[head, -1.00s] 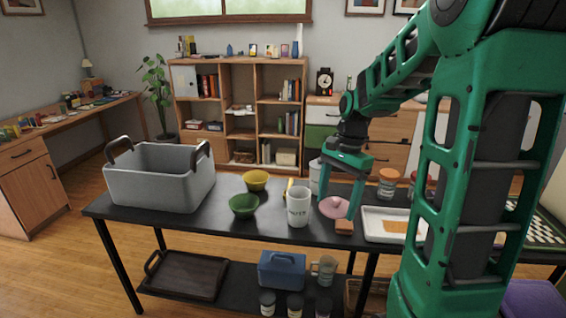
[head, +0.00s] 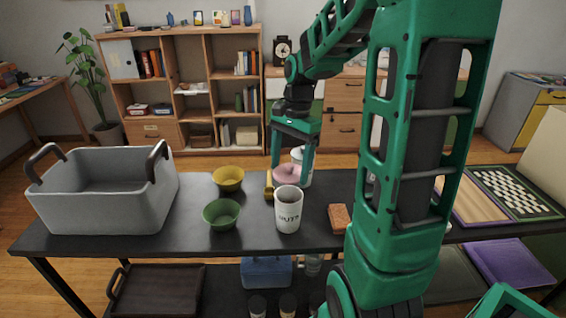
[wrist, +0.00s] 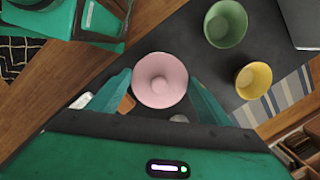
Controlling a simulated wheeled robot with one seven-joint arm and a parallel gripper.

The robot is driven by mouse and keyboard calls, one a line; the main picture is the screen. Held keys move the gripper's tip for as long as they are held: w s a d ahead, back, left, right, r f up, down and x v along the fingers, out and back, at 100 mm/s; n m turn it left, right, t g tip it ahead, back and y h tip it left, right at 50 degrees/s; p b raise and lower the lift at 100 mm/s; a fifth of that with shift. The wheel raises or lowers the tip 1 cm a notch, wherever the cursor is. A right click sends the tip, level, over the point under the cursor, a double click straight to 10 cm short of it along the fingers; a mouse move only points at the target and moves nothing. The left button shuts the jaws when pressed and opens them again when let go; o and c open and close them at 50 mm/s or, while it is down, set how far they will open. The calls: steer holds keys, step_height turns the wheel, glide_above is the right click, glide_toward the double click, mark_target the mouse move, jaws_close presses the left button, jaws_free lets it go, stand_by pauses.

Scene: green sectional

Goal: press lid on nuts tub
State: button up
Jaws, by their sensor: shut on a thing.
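The nuts tub (head: 288,215) is a white, open-topped cup with "NUTS" lettering, upright on the black table. The lid (head: 287,174) is a round pink disc with a raised knob. My gripper (head: 289,178) points down and is shut on the lid, which appears just above and behind the tub's rim in the head view. The lid is apart from the tub as far as I can tell. In the wrist view the lid (wrist: 160,80) sits between the two green fingers, and the tub cannot be made out there.
A green bowl (head: 221,214) and a yellow bowl (head: 228,179) stand left of the tub. A grey handled bin (head: 105,195) is farther left. A yellow object (head: 269,186) and a white container (head: 304,160) are close behind. A brown block (head: 339,217) lies to the right.

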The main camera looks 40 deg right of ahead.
steer(key=shift+a+f, duration=0.1)
steer(key=shift+f, duration=2.8)
steer(key=shift+s+f, duration=0.1)
steer(key=shift+f, duration=0.4)
stand_by(1.1)
steer(key=o, duration=1.1)
steer(key=shift+o, duration=0.8)
steer(key=shift+r, duration=0.15)
steer(key=shift+r, duration=3.35)
